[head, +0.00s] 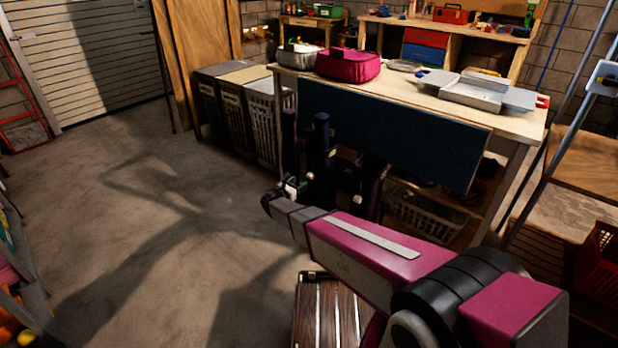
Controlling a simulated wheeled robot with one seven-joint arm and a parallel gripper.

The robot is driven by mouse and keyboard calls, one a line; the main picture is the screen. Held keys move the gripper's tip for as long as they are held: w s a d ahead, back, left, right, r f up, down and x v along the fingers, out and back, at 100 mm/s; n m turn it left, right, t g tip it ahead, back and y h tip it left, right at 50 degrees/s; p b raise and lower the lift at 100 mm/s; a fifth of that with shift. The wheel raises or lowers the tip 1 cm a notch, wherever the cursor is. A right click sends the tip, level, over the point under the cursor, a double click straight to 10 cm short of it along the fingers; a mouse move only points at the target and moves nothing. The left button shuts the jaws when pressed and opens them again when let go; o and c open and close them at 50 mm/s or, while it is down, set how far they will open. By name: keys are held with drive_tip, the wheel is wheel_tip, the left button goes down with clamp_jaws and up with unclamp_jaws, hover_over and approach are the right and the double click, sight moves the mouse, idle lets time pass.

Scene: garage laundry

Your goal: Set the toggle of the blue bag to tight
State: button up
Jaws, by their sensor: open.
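My gripper (290,188) is at the far end of my outstretched pink arm, low in front of the workbench, and is open. It is small and dark in the head view, and I see nothing held in it. Dark blue-purple shapes hang or stand just beyond it, one tall one (321,160) close to its right and another (366,186) further right. A small pale spot, possibly a toggle, shows between them. I cannot tell for sure which shape is the blue bag or how its toggle is set. Shadow hides the details.
A dark blue panel (395,130) covers the front of the wooden workbench (415,84). On top are a magenta bag (348,65) and a grey metal tray (468,95). Laundry hampers (228,100) stand left, a white basket (425,215) below. The concrete floor at left is clear.

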sight(308, 176)
drive_tip(key=x, duration=0.7)
drive_tip(key=shift+w+d, duration=0.15)
